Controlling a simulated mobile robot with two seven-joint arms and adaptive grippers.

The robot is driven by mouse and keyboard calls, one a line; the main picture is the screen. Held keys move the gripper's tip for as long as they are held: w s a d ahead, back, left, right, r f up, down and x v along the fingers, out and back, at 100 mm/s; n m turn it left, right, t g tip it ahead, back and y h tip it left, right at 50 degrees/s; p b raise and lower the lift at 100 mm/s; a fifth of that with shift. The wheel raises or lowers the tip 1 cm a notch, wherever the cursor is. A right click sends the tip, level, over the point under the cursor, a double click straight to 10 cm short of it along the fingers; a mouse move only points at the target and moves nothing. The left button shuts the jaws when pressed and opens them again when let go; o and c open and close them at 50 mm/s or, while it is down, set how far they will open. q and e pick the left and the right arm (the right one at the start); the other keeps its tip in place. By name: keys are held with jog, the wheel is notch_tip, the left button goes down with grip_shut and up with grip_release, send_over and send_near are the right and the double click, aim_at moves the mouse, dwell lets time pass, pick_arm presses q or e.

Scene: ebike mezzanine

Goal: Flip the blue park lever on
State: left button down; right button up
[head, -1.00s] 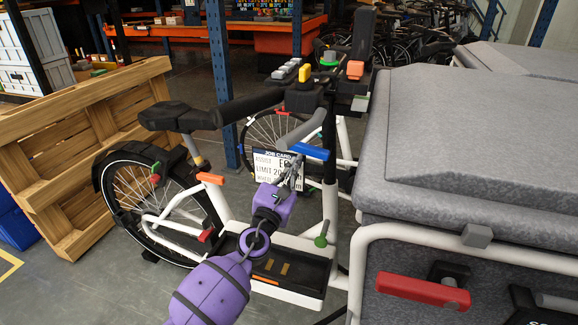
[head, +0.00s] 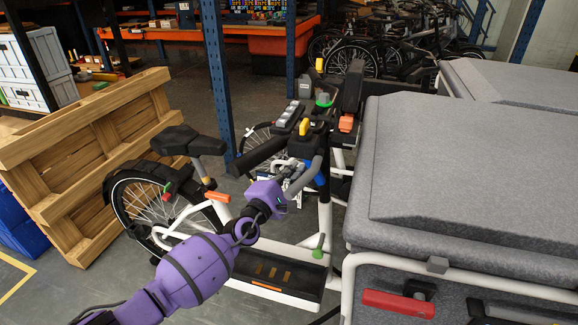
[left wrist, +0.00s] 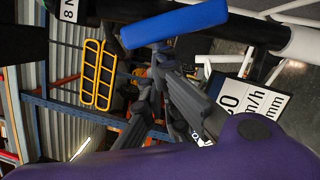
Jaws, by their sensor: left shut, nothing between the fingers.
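In the head view only a short, steep blue piece shows, partly hidden by the grey bar in front. In the left wrist view the blue lever (left wrist: 175,22) is a long bar at the top, beyond my fingers. My left gripper (head: 291,167) is shut and empty, left of the lever and under the handlebar. My right gripper is not in view.
Handlebar controls include a yellow lever (head: 304,127), a green knob (head: 323,100) and an orange block (head: 346,123). A green-knobbed lever (head: 319,246) stands low on the frame. A grey cargo box (head: 470,180) blocks the right; a wooden pallet (head: 90,150) leans at left.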

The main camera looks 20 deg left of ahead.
pick_arm(q)
jog(key=shift+d+r+m+p, duration=0.25)
jog(key=shift+r+m+p, duration=0.4)
jog(key=shift+m+p, duration=0.4)
jog(key=shift+f, duration=0.1)
